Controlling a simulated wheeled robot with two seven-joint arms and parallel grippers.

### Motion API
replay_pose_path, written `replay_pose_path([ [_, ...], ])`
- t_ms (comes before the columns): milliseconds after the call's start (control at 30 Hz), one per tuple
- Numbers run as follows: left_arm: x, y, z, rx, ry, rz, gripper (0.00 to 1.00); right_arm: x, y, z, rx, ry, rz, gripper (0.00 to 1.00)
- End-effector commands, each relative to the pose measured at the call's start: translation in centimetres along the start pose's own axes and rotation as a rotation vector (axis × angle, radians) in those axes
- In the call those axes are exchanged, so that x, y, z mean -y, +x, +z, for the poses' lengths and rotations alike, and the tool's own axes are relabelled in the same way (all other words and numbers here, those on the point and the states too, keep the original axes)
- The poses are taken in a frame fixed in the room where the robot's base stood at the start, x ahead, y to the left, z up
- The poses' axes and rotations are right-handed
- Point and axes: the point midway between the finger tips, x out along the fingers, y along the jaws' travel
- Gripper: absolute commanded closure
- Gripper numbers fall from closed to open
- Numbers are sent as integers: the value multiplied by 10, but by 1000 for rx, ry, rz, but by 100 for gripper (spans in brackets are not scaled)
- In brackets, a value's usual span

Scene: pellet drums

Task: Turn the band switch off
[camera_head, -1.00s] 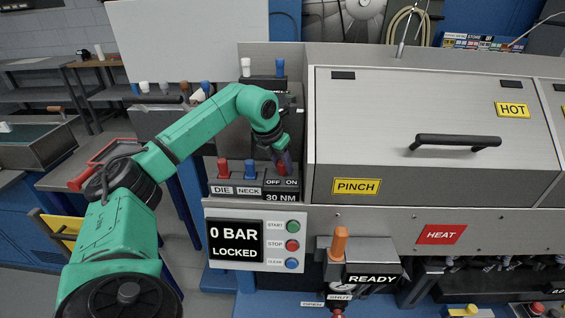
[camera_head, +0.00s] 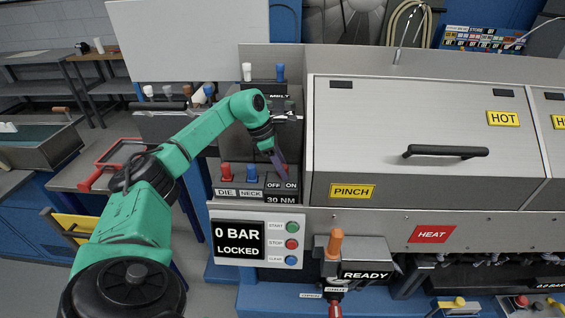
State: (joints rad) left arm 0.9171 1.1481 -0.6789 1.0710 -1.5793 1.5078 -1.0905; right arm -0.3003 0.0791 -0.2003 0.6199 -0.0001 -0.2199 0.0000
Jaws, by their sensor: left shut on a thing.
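The band switch's panel (camera_head: 281,186) is in the head view, on the grey control box left of the big covered machine. It is marked OFF on the left and ON on the right, with 30 NM below. My left gripper (camera_head: 280,168) points down at this panel, its purple fingers closed on the switch at the ON side. The fingers hide the switch lever, so its exact tilt cannot be told. My right gripper is not in view.
A red DIE switch (camera_head: 226,172) and a blue NECK switch (camera_head: 252,174) stand close to the left. A display (camera_head: 239,239) reads 0 BAR LOCKED. The PINCH cover (camera_head: 420,140) with a black handle rises just right of the gripper. An orange lever (camera_head: 335,244) stands below.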

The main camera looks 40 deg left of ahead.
Motion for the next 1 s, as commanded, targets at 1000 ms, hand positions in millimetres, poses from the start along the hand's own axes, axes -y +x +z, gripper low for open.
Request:
replay_pose_path([
  [1000,-2,-2,1,3,278,-109,100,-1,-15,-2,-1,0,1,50],
])
